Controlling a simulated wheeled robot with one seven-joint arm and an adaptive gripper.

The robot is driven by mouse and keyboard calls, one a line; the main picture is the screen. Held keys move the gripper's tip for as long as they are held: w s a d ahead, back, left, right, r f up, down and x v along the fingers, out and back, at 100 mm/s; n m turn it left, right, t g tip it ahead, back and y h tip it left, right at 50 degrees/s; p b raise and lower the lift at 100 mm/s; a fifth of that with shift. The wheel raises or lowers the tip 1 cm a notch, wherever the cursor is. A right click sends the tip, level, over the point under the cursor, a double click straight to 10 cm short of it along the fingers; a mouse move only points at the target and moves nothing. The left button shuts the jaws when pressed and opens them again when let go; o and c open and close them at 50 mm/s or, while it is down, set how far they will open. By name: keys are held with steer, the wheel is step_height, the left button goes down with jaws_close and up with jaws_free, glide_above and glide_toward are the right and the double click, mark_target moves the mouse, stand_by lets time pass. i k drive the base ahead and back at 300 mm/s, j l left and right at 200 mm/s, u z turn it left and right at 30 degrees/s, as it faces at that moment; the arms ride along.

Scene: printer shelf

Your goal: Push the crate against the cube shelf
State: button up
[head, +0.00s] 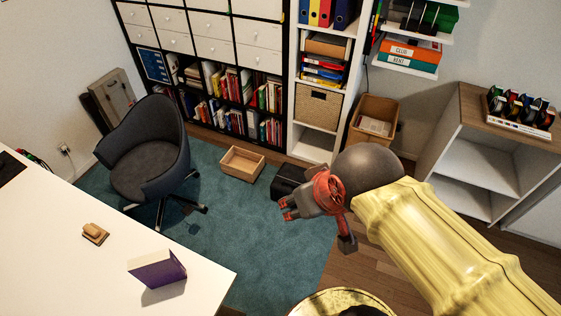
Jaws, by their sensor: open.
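A small, open, light wooden crate (238,173) sits on the teal carpet near the middle of the head view. It looks empty. The cube shelf (258,59), with white drawers above and rows of books below, stands along the back wall just behind the crate. The crate is close to the shelf's foot, slightly angled; I cannot tell whether they touch. My gripper (287,208), with red fingertips, is open and empty. It appears right of and nearer than the crate, apart from it. My arm hides part of the floor at the right.
A dark box (288,182) lies on the floor right of the crate. An office chair (152,160) stands to the left. A white desk (110,255) fills the lower left. Carpet in front of the crate is clear.

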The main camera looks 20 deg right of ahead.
mark_target(245, 167)
steer(key=z, duration=0.15)
steer(key=i+l, duration=0.1)
steer(key=i+l+u, duration=0.4)
steer(key=i+l, duration=0.5)
steer(key=i+u, duration=0.45)
steer(key=i, duration=1.05)
steer(key=i+j+z, duration=0.15)
steer(key=i, duration=0.15)
steer(key=i+j+z, duration=0.15)
steer(key=i, duration=0.2)
